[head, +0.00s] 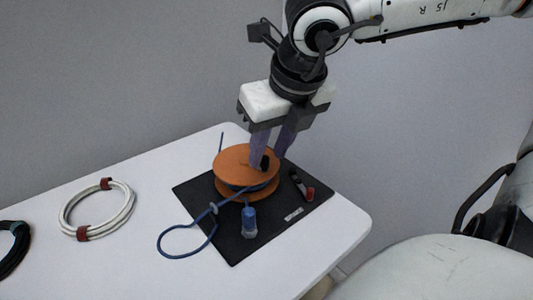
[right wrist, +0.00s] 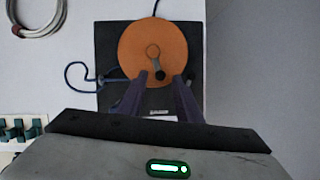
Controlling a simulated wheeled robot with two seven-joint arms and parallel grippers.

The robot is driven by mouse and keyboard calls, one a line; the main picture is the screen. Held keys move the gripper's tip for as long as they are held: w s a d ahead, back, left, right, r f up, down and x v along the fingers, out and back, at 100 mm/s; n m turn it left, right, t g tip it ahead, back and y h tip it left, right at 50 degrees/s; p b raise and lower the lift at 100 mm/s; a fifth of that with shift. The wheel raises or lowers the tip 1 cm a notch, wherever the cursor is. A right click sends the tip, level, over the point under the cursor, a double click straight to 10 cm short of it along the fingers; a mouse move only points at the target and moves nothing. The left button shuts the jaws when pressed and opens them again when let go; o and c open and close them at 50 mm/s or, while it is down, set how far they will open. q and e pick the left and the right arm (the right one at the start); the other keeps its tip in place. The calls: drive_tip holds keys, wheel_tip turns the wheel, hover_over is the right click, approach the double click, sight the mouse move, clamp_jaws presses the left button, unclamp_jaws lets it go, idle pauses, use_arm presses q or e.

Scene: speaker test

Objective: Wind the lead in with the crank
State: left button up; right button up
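An orange reel (head: 232,160) stands on a black board, with blue lead wound between its flanges. The reel (right wrist: 140,35) also shows from above in the right wrist view. Its crank has a black knob (right wrist: 160,74) towards the reel's near edge; the knob (head: 265,162) shows partly in the head view. The blue lead (head: 178,257) runs from the reel through a small pale guide and lies in a loose loop on the table. My right gripper (right wrist: 163,76) is open, pointing down, with its purple fingers either side of the knob and gaps showing. My left gripper is not in view.
The black board (head: 235,250) lies on a white table (head: 140,265). On it are a blue upright piece (head: 249,222) and a red-and-black lever (head: 303,187). A white cable coil (head: 97,210) and a black coil (head: 14,246) lie left. The table's right edge is close to the board.

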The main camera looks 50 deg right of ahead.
drive_tip(key=shift+x, duration=0.8)
drive_tip(key=shift+w+f, duration=0.1)
drive_tip(key=c, duration=0.8)
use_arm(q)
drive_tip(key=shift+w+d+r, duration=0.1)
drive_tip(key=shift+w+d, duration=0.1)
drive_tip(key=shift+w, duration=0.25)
use_arm(e)
clamp_jaws()
drive_tip(key=shift+d+n, duration=0.15)
drive_tip(key=shift+n, duration=0.15)
